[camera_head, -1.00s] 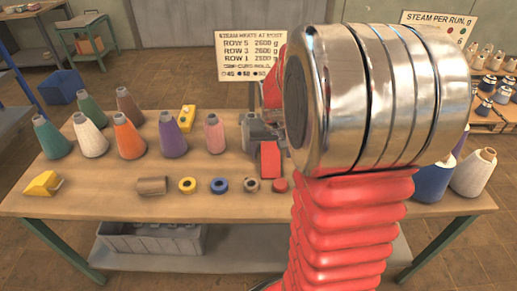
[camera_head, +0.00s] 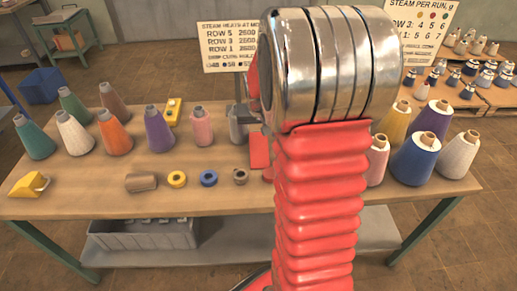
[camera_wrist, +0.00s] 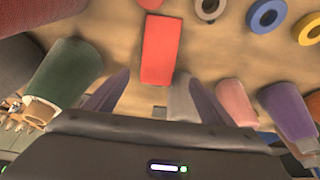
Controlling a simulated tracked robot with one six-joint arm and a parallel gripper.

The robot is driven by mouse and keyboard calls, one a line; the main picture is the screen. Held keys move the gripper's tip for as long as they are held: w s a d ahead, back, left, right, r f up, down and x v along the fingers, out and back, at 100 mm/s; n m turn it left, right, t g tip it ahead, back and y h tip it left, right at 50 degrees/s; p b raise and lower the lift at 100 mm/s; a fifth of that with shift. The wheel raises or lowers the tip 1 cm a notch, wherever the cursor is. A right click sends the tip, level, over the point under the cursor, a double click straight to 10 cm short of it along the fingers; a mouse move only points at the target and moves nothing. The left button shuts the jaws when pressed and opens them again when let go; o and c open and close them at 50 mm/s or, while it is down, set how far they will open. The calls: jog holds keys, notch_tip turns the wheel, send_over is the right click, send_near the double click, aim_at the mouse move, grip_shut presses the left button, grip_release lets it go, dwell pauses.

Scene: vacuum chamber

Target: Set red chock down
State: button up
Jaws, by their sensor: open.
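The red chock (camera_head: 259,150) is on the wooden table, just left of my arm in the head view. In the wrist view the red chock (camera_wrist: 160,50) shows as a plain red block lying on the tabletop, ahead of the fingertips. My gripper (camera_wrist: 157,85) is open, with its two fingers spread wide and nothing gripped between them. In the head view my gripper is largely hidden behind my metal wrist and red arm sleeve. I cannot tell its height above the table.
A grey cone (camera_head: 237,125) and a pink cone (camera_head: 201,127) stand left of the chock. A dark green cone (camera_wrist: 68,72) stands left of my fingers in the wrist view. Tape rolls (camera_head: 208,178) lie in front. A yellow chock (camera_head: 28,184) lies far left. More cones (camera_head: 416,160) stand at right.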

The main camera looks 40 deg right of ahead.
aim_at(259, 143)
jog(key=shift+x, duration=2.45)
jog(key=shift+f, duration=0.1)
jog(key=shift+x, duration=2.55)
jog(key=shift+s+d, duration=0.1)
jog(key=shift+s, duration=0.1)
jog(key=shift+c, duration=0.6)
jog(key=c, duration=1.5)
notch_tip(259, 143, up, 18)
jog(key=shift+r, duration=0.1)
